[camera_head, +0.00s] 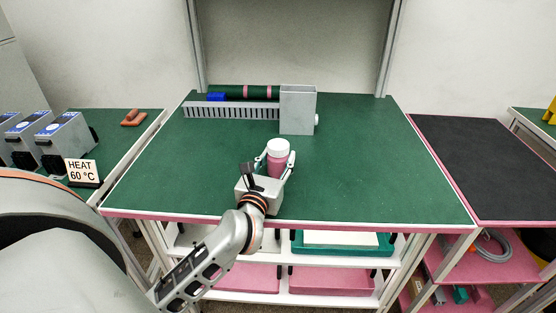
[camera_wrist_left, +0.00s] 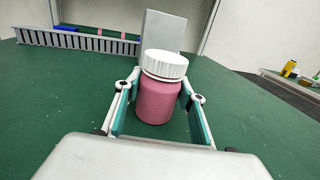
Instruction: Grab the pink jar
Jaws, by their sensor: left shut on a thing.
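The pink jar (camera_head: 276,166) with a white lid stands upright on the green tabletop (camera_head: 360,165), near the middle. In the left wrist view the jar (camera_wrist_left: 156,100) sits between the two fingers. My left gripper (camera_head: 276,164) has come in from the front and is shut on the jar's body, with one finger on each side; the left wrist view also shows the gripper (camera_wrist_left: 157,105). The lid rises above the fingers. My right gripper does not show in either view.
A grey box (camera_head: 297,110) and a slotted grey rack (camera_head: 230,110) stand behind the jar. A "HEAT 60 °C" sign (camera_head: 82,172) and grey devices (camera_head: 62,140) are on the left table. A dark-topped table (camera_head: 490,160) is at the right. The green top right of the jar is clear.

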